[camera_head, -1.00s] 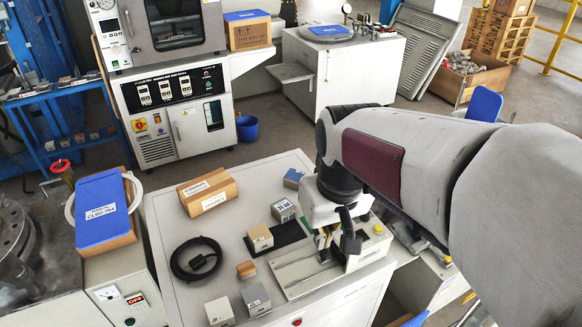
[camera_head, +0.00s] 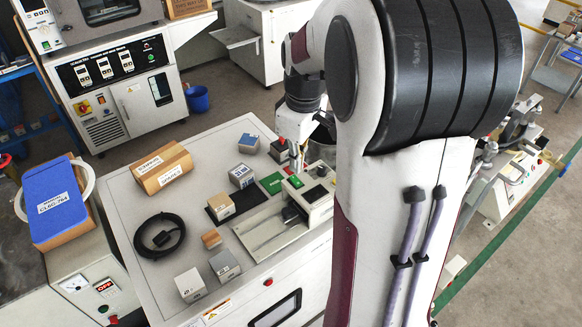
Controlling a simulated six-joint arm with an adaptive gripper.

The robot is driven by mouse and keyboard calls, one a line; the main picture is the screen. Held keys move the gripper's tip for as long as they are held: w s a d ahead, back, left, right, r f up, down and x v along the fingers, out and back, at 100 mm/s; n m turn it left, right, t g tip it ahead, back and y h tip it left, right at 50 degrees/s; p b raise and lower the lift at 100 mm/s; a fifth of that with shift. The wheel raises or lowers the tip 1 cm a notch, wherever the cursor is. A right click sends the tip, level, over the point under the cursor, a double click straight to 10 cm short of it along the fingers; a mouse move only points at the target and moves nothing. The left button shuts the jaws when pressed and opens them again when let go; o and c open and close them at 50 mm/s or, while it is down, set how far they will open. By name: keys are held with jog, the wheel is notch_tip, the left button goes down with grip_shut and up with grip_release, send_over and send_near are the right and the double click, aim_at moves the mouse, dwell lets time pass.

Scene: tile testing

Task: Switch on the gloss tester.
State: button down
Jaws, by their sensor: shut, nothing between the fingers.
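A light-coloured bench device (camera_head: 312,203) with a dark top panel and a flat metal bed stands at the right of the white table; I take it to be the gloss tester. My arm covers its right side. Its switch cannot be made out. My gripper (camera_head: 296,158) is just behind the device, pointing down, and appears shut and empty. Its tips are small and partly hidden, so contact with anything cannot be told.
Small sample blocks, including a grey one (camera_head: 225,266) and a beige one (camera_head: 220,206), stand left of the device. A black cable coil (camera_head: 160,236) and a cardboard box (camera_head: 162,167) lie farther left. A green plate (camera_head: 271,183) lies near the gripper.

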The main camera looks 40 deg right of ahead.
aim_at(293, 177)
jog(key=w+d+n, duration=0.6)
jog(key=n, duration=0.7)
jog(key=shift+w, duration=0.4)
jog(key=shift+f, duration=0.1)
jog(key=shift+f, duration=0.1)
jog(key=f, duration=0.4)
jog(key=w+f, duration=0.1)
jog(key=f, duration=0.3)
jog(key=w+f, duration=0.1)
jog(key=f, duration=0.3)
jog(key=shift+f, duration=0.8)
